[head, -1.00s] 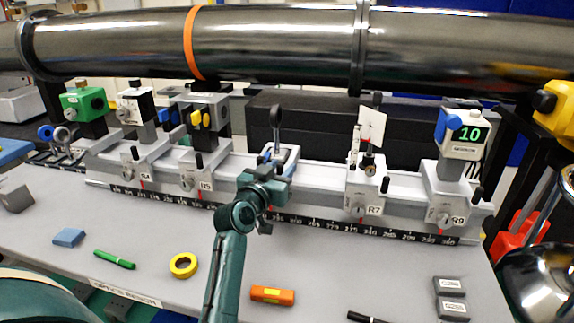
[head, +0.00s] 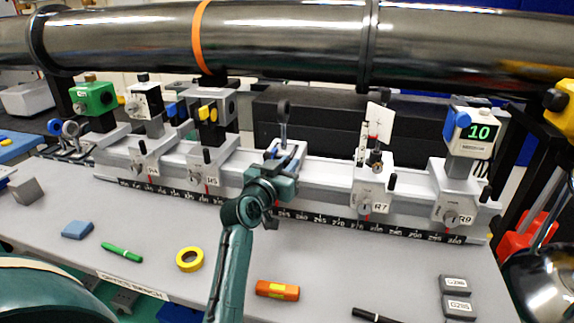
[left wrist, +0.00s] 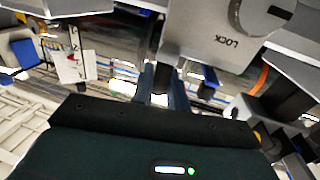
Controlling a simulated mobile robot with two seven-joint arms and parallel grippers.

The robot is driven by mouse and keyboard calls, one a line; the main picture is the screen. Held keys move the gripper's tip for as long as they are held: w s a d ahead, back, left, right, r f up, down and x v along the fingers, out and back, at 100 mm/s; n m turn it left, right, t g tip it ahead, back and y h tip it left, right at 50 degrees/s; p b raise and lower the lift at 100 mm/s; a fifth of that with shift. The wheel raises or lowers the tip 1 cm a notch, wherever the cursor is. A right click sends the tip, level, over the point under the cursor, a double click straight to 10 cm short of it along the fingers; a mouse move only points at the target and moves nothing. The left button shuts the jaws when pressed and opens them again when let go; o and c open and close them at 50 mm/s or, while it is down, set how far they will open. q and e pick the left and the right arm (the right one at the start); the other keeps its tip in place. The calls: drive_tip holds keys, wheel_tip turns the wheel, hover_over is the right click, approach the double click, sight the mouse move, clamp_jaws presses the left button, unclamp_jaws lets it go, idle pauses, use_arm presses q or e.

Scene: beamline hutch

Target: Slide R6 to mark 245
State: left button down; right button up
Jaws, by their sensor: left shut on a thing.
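The carriage between R5 and R7, taken as R6 (head: 287,150), sits on the rail (head: 330,172) and carries a dark ring on a post (head: 284,112). Its label is hidden behind my left gripper (head: 272,185). This gripper is shut at the carriage's front, on a part I take to be its handle. In the left wrist view the carriage's grey face with the word LOCK (left wrist: 200,35) is close above the gripper (left wrist: 161,88). The scale (head: 330,220) shows 260, 265 and 270 right of the gripper; the arm hides the marks just below it.
Carriage R5 (head: 211,160) is to the left, and carriage R7 (head: 372,190) with a white card (head: 380,122) to the right. R9 (head: 452,195) is farther right. A black pipe (head: 290,45) runs above.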

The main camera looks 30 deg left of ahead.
use_arm(q)
drive_tip(key=shift+a, duration=0.15)
drive_tip(key=s+a+b, duration=0.1)
drive_tip(key=s+a, duration=0.1)
drive_tip(key=a, duration=0.5)
drive_tip(key=shift+a, duration=0.35)
drive_tip(key=shift+r, duration=0.15)
drive_tip(key=c, duration=1.5)
unclamp_jaws()
drive_tip(key=shift+w, duration=0.1)
drive_tip(key=shift+o, duration=0.2)
drive_tip(key=shift+d, duration=0.1)
drive_tip(key=s+b, duration=0.1)
drive_tip(key=s, duration=1.2)
drive_tip(key=shift+d, duration=0.25)
